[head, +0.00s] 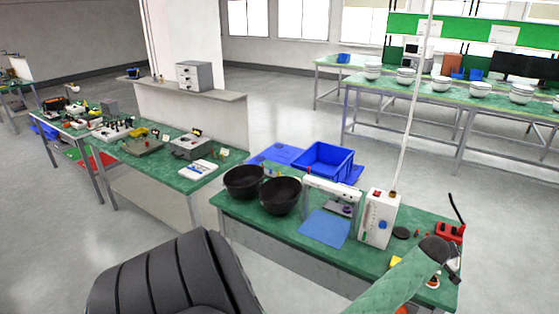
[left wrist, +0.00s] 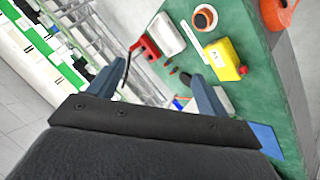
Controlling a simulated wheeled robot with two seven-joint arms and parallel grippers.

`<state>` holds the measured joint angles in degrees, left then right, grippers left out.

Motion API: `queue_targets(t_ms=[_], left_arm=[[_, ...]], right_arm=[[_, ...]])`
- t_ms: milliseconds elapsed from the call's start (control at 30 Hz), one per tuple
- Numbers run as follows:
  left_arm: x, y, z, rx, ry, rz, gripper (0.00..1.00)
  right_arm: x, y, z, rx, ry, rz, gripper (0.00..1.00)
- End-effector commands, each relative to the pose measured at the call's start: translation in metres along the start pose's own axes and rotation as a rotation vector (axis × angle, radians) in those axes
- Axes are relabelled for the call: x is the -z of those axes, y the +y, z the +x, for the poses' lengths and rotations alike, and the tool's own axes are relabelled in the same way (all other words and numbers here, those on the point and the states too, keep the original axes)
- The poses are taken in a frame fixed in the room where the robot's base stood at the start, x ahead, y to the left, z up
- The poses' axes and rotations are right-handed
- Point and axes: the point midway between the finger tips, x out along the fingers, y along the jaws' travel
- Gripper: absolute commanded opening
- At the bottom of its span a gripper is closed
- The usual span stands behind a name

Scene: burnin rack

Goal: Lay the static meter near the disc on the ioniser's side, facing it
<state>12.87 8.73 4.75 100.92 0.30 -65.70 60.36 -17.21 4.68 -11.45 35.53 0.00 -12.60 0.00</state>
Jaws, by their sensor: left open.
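A small yellow box (left wrist: 224,60) with a red spot and a pale label, probably the static meter, lies on the green bench; it is partly hidden in the head view (head: 396,262). A flat black disc (head: 401,232) lies just right of the upright white unit (head: 378,218) with a red spot and blue patch, probably the ioniser. In the left wrist view, small dark items show near a fingertip, the disc perhaps among them. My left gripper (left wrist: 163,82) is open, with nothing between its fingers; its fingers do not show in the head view. My right gripper is not in view.
A red device (head: 450,232) stands at the bench's far right corner. A white box (left wrist: 165,34), an orange-rimmed cup (left wrist: 205,17) and an orange item (left wrist: 280,12) are near the yellow box. A blue mat (head: 325,228) and black bowls (head: 281,196) are left of the white unit.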

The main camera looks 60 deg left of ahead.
Motion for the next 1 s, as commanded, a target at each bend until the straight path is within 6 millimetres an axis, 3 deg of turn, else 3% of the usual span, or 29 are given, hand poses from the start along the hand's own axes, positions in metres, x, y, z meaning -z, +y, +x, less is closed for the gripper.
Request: queue_targets(t_ms=[133, 267, 567, 767, 867, 1000], left_arm=[[-0.019, 0.007, -0.015, -0.073, 0.023, 0.094, 0.78], [-0.039, 0.004, -0.018, -0.114, 0.032, 0.175, 0.78], [-0.099, -0.042, 0.018, -0.109, -0.003, 0.326, 0.78], [-0.144, -0.092, 0.053, -0.069, -0.052, 0.403, 0.78], [-0.176, -0.128, 0.072, -0.042, -0.088, 0.453, 0.78], [-0.237, -0.203, 0.101, 0.006, -0.159, 0.548, 0.78]], right_arm=[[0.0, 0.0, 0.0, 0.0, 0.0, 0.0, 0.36], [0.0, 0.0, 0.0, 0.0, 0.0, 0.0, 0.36], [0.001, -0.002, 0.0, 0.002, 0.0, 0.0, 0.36], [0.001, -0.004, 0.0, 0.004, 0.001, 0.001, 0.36], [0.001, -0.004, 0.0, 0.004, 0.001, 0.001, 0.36], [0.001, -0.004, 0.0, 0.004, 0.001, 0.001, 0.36]])
